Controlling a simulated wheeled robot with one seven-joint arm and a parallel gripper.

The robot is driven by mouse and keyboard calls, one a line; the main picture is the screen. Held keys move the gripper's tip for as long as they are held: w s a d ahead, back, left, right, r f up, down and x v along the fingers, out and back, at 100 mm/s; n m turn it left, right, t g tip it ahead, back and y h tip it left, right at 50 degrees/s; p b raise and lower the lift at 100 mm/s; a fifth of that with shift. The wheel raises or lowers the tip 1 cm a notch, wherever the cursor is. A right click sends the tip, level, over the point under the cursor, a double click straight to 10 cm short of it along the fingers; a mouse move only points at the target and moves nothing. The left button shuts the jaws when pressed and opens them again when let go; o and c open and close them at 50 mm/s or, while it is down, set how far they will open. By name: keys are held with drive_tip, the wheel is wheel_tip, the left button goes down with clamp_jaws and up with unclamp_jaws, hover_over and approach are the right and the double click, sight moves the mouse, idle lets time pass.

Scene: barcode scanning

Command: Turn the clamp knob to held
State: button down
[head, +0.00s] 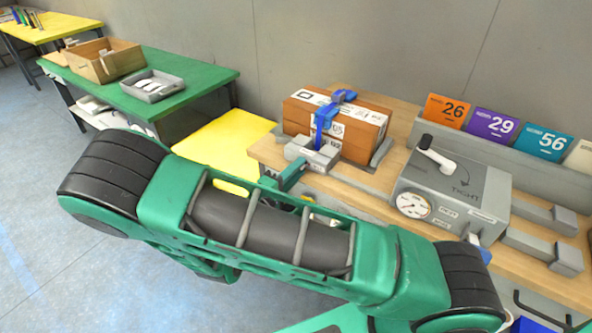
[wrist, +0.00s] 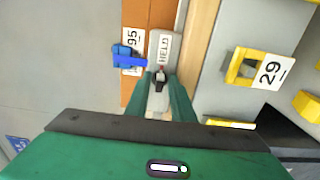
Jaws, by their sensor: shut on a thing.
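The clamp knob (wrist: 160,80) is small and dark with a red tip, and sits between my fingertips in the wrist view. Its red tip points up the picture towards the plate marked HELD (wrist: 165,47). My gripper (wrist: 160,88) is shut on the knob, with a green finger on each side. In the head view, my gripper (head: 291,174) reaches the grey clamp block (head: 318,153) in front of the brown carton (head: 362,141). The knob cannot be made out there.
A grey box with a white-handled crank (head: 437,157), a gauge and the word TIGHT stands right on the wooden bench (head: 266,151). Numbered cards (head: 446,111) stand behind. A green table (head: 205,72) with a wooden crate and grey tray is at left.

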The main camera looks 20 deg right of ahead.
drive_tip(key=shift+a+f, duration=0.1)
drive_tip(key=shift+f, duration=0.05)
drive_tip(key=c, duration=1.8)
unclamp_jaws()
drive_tip(key=shift+c, duration=0.2)
drive_tip(key=v, duration=1)
drive_tip(key=shift+a, duration=0.3)
drive_tip(key=shift+s, duration=0.1)
